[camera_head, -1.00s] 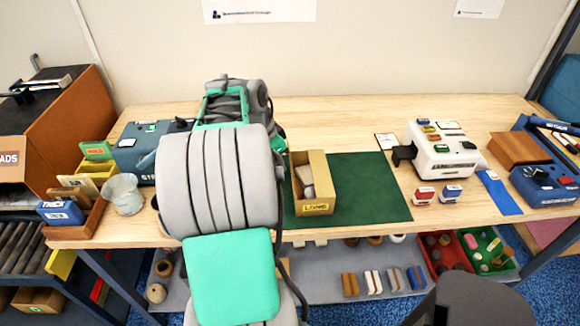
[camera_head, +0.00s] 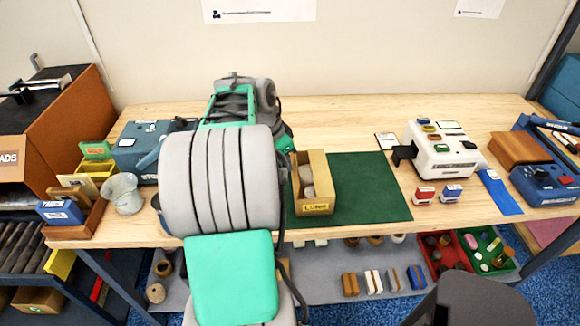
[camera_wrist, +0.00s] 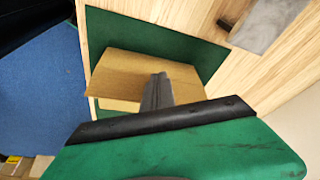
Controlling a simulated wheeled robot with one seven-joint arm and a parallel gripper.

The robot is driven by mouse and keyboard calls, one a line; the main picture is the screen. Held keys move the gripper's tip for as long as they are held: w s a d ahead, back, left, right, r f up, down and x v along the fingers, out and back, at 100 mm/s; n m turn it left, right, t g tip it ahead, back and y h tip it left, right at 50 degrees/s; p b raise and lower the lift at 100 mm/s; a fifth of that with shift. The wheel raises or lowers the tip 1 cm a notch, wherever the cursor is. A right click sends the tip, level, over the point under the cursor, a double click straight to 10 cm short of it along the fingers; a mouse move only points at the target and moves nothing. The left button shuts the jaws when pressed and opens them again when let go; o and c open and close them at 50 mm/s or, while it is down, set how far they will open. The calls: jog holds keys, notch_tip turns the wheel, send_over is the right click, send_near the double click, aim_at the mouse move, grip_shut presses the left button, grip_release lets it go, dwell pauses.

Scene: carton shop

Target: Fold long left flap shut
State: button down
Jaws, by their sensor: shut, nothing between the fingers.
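A small open carton (camera_head: 319,206) stands on the green mat (camera_head: 370,185) in the head view, with a label on its front and grey items inside. My arm covers its left side, so the long left flap does not show clearly there. In the wrist view a tan cardboard panel (camera_wrist: 120,75) of the carton lies by my gripper (camera_wrist: 158,80). The gripper is shut and empty, with its fingers over or against this panel. I cannot tell whether they touch it. My gripper is hidden behind my arm in the head view.
A white device (camera_head: 440,150) and two small stamps (camera_head: 437,194) stand right of the mat. A blue-grey device (camera_head: 140,150), a translucent cup (camera_head: 122,194) and a wooden tray (camera_head: 75,230) stand at the left. The mat right of the carton is clear.

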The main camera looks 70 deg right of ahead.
jog(key=shift+s+d, duration=0.2)
jog(key=shift+s, duration=0.1)
jog(key=shift+s+d, duration=0.3)
jog(key=shift+s, duration=0.25)
jog(key=shift+s+d, duration=0.25)
jog(key=shift+s, duration=0.25)
jog(key=shift+f, duration=0.1)
notch_tip(320, 180, up, 7)
jog(key=p, duration=0.4)
send_over(296, 161)
jog(key=shift+s+d+f, duration=0.15)
jog(key=shift+s+d, duration=0.2)
jog(key=shift+s, duration=0.05)
